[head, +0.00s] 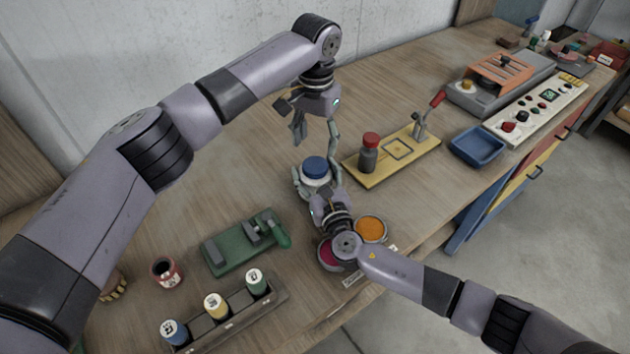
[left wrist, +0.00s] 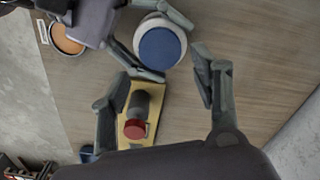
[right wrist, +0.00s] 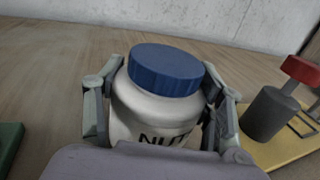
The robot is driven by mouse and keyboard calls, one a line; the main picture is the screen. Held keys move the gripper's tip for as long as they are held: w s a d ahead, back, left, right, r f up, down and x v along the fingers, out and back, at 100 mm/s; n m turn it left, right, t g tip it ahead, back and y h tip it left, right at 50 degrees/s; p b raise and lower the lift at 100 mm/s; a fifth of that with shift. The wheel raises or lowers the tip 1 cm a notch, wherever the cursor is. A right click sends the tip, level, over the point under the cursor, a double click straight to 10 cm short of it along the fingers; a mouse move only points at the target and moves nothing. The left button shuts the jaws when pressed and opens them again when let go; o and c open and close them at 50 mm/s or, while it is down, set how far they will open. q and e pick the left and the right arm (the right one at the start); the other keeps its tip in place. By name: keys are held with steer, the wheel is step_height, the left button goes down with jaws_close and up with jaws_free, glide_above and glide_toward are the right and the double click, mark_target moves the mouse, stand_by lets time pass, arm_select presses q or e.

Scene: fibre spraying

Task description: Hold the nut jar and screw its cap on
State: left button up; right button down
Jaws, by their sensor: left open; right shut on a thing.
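The nut jar (right wrist: 158,112) is white with dark lettering and stands upright on the table. Its blue cap (head: 315,167) sits on top of the jar; I cannot tell how tight it is. My right gripper (head: 316,187) is shut around the jar's body, one finger on each side. My left gripper (head: 316,138) is open and empty, above and behind the jar. In the left wrist view the cap (left wrist: 160,48) lies beyond and between the open fingers, apart from them.
Two tubs, orange (head: 371,228) and magenta (head: 328,252), sit near the front edge. A green fixture (head: 240,242) and a spool rack (head: 225,325) are at lower left.

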mark_target(315, 165)
arm_select(q)
step_height(315, 165, down, 7)
stand_by(0.3)
steer(key=c, duration=1)
steer(key=o, duration=1.4)
steer(key=shift+c, duration=0.2)
steer(key=shift+r, duration=0.15)
step_height(315, 165, up, 12)
